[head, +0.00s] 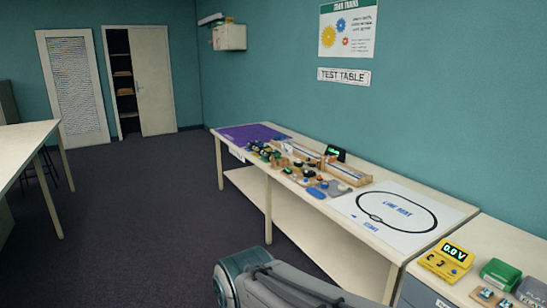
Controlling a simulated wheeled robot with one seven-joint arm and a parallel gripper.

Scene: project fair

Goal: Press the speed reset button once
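A small black display with green digits (335,153) stands at the back of the long test table (385,238), by the wooden tracks (347,173). Its digits are too small to read. Several small coloured parts and block-like items (277,158) crowd the table in front of it. I cannot tell which of these, if any, is the speed reset button. A grey and white link of my arm shows at the bottom middle, in front of the table. My gripper is not in view.
A yellow meter reading 0.0 V (446,262) and a green box (500,274) stand at the lower right. Another table (22,143) is at left. Dark floor (150,210) between is clear.

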